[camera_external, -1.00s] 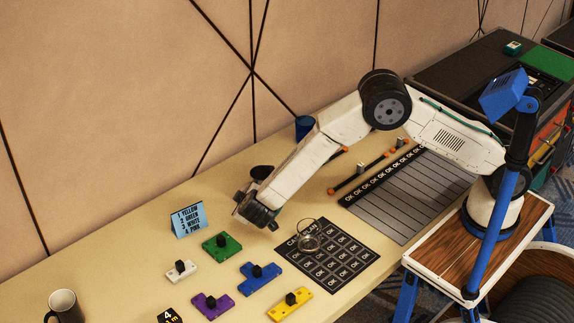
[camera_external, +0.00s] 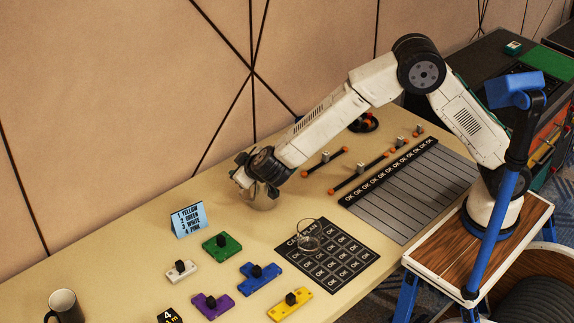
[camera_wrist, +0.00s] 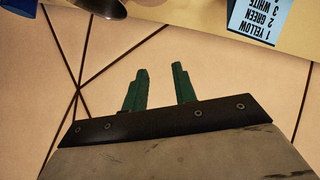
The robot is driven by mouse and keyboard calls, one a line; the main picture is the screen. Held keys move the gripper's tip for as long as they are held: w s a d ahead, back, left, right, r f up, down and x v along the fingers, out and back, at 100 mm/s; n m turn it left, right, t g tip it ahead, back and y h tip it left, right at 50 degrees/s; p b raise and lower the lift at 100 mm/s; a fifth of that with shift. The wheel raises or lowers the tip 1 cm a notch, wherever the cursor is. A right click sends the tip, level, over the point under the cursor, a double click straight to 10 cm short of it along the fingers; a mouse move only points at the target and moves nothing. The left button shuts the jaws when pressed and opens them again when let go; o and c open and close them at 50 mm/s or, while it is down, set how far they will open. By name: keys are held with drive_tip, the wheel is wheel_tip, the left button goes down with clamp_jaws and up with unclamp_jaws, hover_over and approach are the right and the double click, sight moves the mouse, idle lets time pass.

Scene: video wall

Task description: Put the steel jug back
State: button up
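The steel jug is mostly hidden behind my gripper in the external view; a dull rounded patch under the gripper may be part of it. In the wrist view a dark-mouthed metal vessel (camera_wrist: 103,8), likely the jug, is cut off by the top edge. My gripper (camera_external: 258,184) is low over the back of the table, near the wall. In the wrist view its two green fingers (camera_wrist: 158,82) stand apart with nothing between them. The jug is outside the finger gap.
A blue cup (camera_wrist: 18,7) is at the wrist view's top left corner. A blue order card (camera_external: 189,220) stands left of my gripper. Coloured blocks, such as the green one (camera_external: 222,244), lie in front. A clear glass (camera_external: 308,236) stands on the black plan mat (camera_external: 345,275).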

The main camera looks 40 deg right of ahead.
drive_tip(key=w+d+r+y, duration=0.3)
drive_tip(key=d+r+y, duration=0.15)
drive_tip(key=r, duration=0.65)
drive_tip(key=s+d+r+g+y, duration=0.1)
drive_tip(key=s+d+r+y, duration=0.2)
drive_tip(key=s+d+r, duration=0.45)
drive_tip(key=s+d+f+m+g+h, duration=0.2)
drive_tip(key=s+d+g+h, duration=0.3)
drive_tip(key=s+d, duration=2.7)
drive_tip(key=s+m+g, duration=0.1)
drive_tip(key=s+g, duration=0.1)
drive_tip(key=g, duration=0.1)
drive_tip(key=shift+s+d+f+m+g+h, duration=0.2)
drive_tip(key=shift+s+m+g+h, duration=0.1)
drive_tip(key=shift+m+g+h, duration=0.1)
